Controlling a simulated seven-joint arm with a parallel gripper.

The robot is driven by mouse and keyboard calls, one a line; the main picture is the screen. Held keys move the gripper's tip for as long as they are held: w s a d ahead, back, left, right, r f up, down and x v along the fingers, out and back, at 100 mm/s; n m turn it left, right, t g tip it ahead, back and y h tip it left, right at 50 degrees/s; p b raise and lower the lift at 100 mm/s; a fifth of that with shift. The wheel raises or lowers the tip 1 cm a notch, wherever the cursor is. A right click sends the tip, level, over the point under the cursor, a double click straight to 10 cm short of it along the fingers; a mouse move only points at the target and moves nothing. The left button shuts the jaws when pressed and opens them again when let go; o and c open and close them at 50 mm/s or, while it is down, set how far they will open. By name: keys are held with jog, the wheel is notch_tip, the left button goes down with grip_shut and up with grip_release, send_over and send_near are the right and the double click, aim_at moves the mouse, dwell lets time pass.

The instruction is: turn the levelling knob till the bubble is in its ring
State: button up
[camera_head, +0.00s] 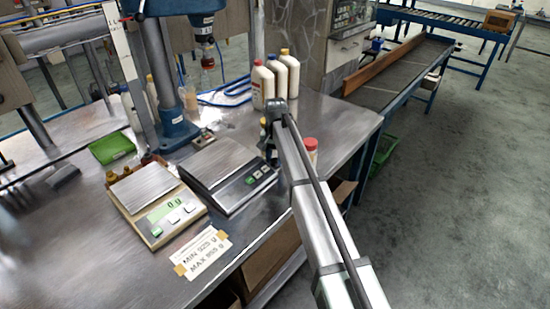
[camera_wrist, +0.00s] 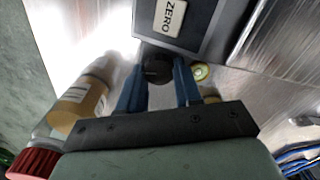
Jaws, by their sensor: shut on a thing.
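In the wrist view my gripper (camera_wrist: 160,68) has its two blue fingers on either side of a round black levelling knob (camera_wrist: 156,66), shut on it. The knob sits at the edge of a dark scale with a ZERO button (camera_wrist: 172,17). A small round yellow-green bubble level (camera_wrist: 201,72) shows just right of the right finger. It is too small to tell where the bubble lies in its ring. In the head view the dark scale (camera_head: 232,185) is left of my arm, and my arm hides the gripper and the knob.
A beige scale (camera_head: 160,215) showing 0 g stands left of the dark one, with a MIN/MAX label (camera_head: 203,254) in front. White bottles (camera_head: 277,78) stand behind my arm. An amber bottle (camera_wrist: 82,103) and a red-capped bottle (camera_wrist: 35,163) are near my gripper.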

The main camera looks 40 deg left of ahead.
aim_at(275, 160)
jog(key=shift+m, duration=0.7)
jog(key=shift+c, duration=0.2)
jog(key=o, duration=0.8)
jog(key=shift+c, duration=0.2)
jog(key=shift+r, duration=0.1)
notch_tip(275, 160, up, 14)
